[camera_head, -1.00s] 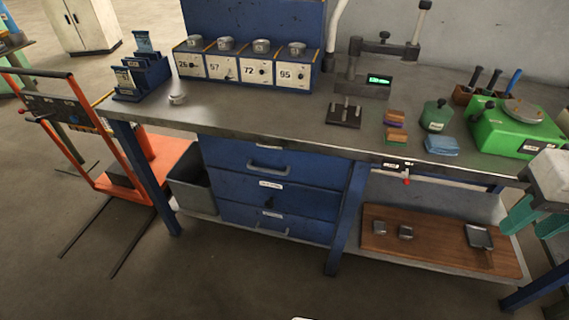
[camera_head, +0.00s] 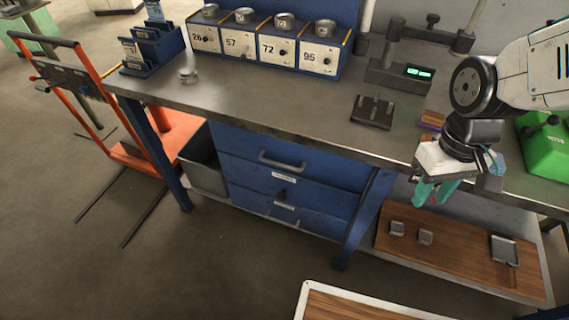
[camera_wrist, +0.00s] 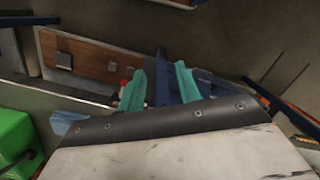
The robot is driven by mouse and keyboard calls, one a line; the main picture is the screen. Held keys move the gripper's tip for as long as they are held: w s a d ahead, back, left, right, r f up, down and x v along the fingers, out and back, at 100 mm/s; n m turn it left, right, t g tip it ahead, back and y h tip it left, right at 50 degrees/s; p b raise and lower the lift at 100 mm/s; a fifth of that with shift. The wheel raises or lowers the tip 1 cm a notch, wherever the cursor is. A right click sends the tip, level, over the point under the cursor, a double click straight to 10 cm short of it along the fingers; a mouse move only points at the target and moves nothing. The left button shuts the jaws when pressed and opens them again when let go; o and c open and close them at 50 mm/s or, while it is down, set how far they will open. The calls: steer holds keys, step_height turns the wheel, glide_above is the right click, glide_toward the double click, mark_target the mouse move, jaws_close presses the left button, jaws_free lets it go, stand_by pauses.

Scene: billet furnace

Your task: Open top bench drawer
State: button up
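The blue bench drawer unit (camera_head: 285,185) stands under the left half of the bench. Its top drawer (camera_head: 322,171) looks shut, with a grey bar handle (camera_head: 281,161) across its front. Labelled drawers sit below it. My gripper (camera_head: 432,196) hangs at the bench's front edge, well to the right of the top drawer and apart from its handle. In the wrist view its two teal fingers (camera_wrist: 160,80) stand apart with nothing between them. The top drawer cannot be made out in the wrist view.
The bench top (camera_head: 260,110) carries numbered boxes (camera_head: 270,45) and a scale (camera_head: 400,75). An orange lift truck (camera_head: 165,135) and a grey bin (camera_head: 205,170) are left of the drawers. A wooden board (camera_head: 460,250) lies on the lower shelf. Floor before the drawers is clear.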

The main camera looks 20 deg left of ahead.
steer(key=w+a+f+n+t+y, duration=0.1)
steer(key=w+a+f+n, duration=0.2)
steer(key=a+f, duration=0.45)
steer(key=w+a+f+n+t, duration=0.1)
steer(key=w+a+f+n, duration=0.3)
steer(key=f, duration=0.7)
steer(key=n+t+y, duration=1)
steer(key=n+t, duration=0.2)
glide_toward(281, 165)
steer(key=x, duration=0.3)
steer(key=shift+w+a+f, duration=0.15)
steer(key=shift+w+f, duration=0.05)
steer(key=shift+w, duration=0.15)
steer(key=x, duration=0.6)
steer(key=shift+w+a+f, duration=0.1)
steer(key=shift+w+a, duration=0.15)
steer(key=shift+w, duration=0.05)
jaws_close()
